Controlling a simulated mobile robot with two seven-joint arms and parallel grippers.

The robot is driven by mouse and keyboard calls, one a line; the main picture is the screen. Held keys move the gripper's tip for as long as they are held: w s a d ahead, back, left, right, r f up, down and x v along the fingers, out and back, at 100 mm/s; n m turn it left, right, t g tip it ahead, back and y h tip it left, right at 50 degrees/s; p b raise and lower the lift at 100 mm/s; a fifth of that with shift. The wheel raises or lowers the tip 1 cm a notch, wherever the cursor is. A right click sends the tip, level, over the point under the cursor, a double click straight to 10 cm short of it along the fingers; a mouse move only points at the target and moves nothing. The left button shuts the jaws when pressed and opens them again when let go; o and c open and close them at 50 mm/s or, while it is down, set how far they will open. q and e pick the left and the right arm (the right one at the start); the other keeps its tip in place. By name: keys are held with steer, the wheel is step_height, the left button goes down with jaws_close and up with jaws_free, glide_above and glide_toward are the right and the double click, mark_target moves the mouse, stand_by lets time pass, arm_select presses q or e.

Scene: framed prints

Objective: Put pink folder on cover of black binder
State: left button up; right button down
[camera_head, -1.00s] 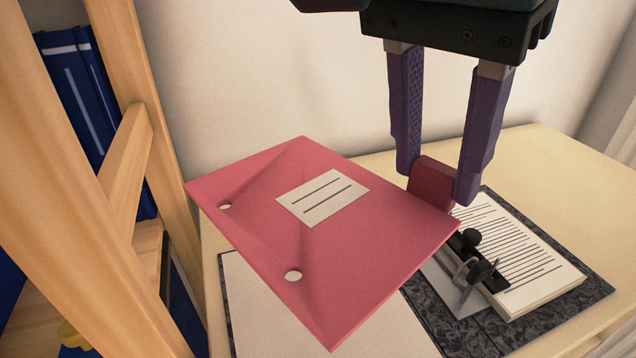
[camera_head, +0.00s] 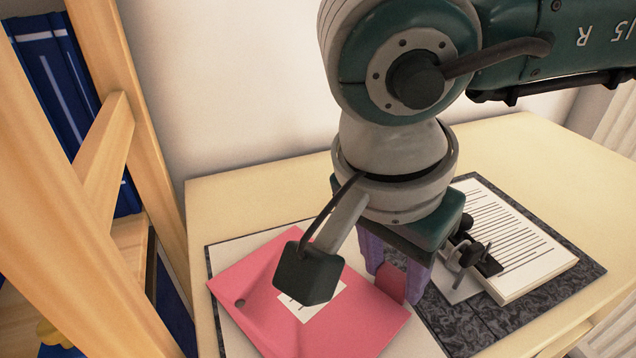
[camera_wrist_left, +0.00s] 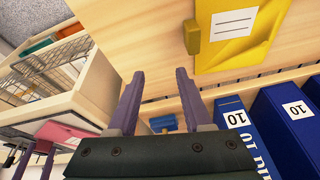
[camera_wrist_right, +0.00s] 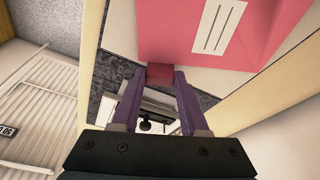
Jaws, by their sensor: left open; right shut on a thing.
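The pink folder (camera_head: 345,328), with a white label and a dark red grip tab, is over the pale inner side of the open cover (camera_head: 238,257) of the black marbled binder (camera_head: 480,322). I cannot tell whether it touches the cover. My right gripper (camera_head: 392,278) is shut on the tab at the folder's right edge, and my wrist hides part of the folder. The folder also shows in the right wrist view (camera_wrist_right: 165,28), with the tab between the fingertips (camera_wrist_right: 160,76). My left gripper (camera_wrist_left: 158,78) is open and empty in the left wrist view.
The binder's paper stack (camera_head: 520,240) and metal clip (camera_head: 466,255) are right of my right gripper. A wooden shelf (camera_head: 110,150) with blue binders (camera_head: 65,110) stands at the left. The left wrist view shows a yellow folder (camera_wrist_left: 235,45) near my left gripper. The table's far right is clear.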

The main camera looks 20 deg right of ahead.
steer(key=shift+f, duration=0.2)
steer(key=shift+c, duration=2.1)
jaws_free()
steer(key=shift+r, duration=0.1)
steer(key=p+v, duration=0.1)
steer(key=v, duration=1.1)
steer(key=shift+r, duration=0.15)
